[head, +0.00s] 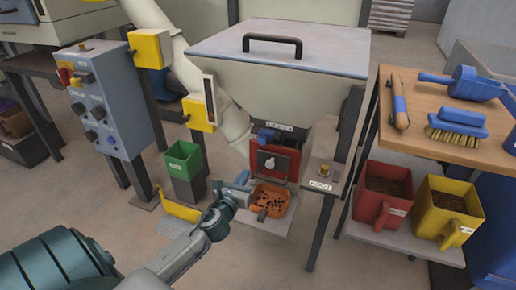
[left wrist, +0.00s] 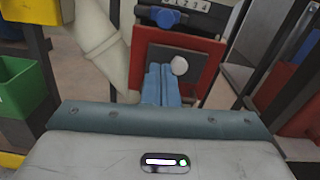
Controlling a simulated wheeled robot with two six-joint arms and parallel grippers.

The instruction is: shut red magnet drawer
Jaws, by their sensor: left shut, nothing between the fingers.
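The red magnet drawer (head: 276,161) is on the front of the grey hopper machine, below the hopper. It has a red front with a dark plate and a pale round knob. In the left wrist view the drawer's red front (left wrist: 205,57) fills the upper middle, and the knob (left wrist: 179,65) is just right of the fingertips. I cannot tell how far the drawer stands out. My left gripper (head: 244,180) is shut and empty, in front of the drawer and low to its left. Its blue fingers (left wrist: 160,72) point at the drawer front and cover part of it.
An orange tray (head: 283,210) with dark bits sits under the drawer. A green bin (head: 183,160) stands to the left, beside a blue control box (head: 108,105). A wooden shelf (head: 428,112) with a scoop and brush, and red and yellow bins below, stands right.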

